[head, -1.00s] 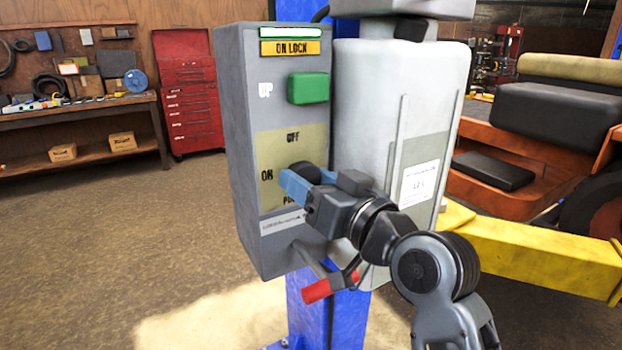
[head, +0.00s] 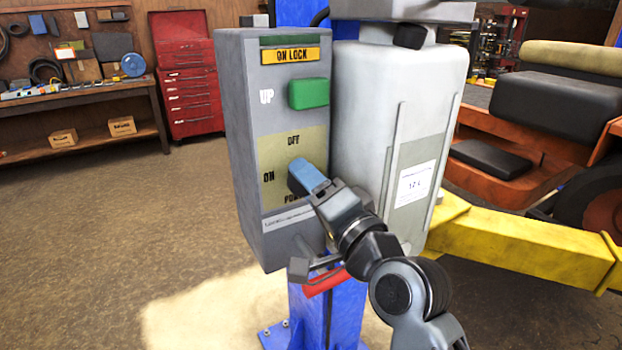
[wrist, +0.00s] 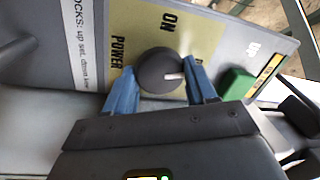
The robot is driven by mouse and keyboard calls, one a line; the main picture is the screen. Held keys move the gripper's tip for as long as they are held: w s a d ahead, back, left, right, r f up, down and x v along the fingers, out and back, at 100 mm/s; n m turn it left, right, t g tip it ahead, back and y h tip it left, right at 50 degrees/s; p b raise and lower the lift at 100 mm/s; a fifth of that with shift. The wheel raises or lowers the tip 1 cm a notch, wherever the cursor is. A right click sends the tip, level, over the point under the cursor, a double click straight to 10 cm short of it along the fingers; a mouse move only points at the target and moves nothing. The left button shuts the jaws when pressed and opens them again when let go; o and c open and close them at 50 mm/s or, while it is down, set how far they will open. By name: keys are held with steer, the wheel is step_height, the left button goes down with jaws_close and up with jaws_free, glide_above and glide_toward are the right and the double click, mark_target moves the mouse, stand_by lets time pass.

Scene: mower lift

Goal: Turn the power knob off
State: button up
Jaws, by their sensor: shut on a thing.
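The power knob (wrist: 160,72) is a dark round dial on the tan panel (head: 280,150) of a grey control box (head: 243,160). In the wrist view its white pointer mark points right, toward the partly covered OFF label; ON is above and POWER to the left. My gripper (wrist: 160,82) has its blue fingers on either side of the knob, shut on it. In the head view my gripper (head: 300,172) covers the knob. The indicator strip (head: 289,40) above the ON LOCK label is dark green.
A green UP button (head: 309,93) sits above the panel. A red-gripped lever (head: 326,284) hangs below the box. A light grey housing (head: 385,120) stands close right of it, with a yellow lift arm (head: 520,245) beyond. Open floor lies left.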

steer(key=shift+m+h, duration=0.3)
steer(key=shift+m, duration=1.5)
steer(key=o, duration=1)
steer(key=shift+o, duration=0.2)
steer(key=b+v, duration=0.2)
steer(key=v, duration=0.5)
steer(key=shift+s+d+f, duration=0.15)
steer(key=shift+s+f, duration=0.1)
steer(key=shift+s, duration=0.1)
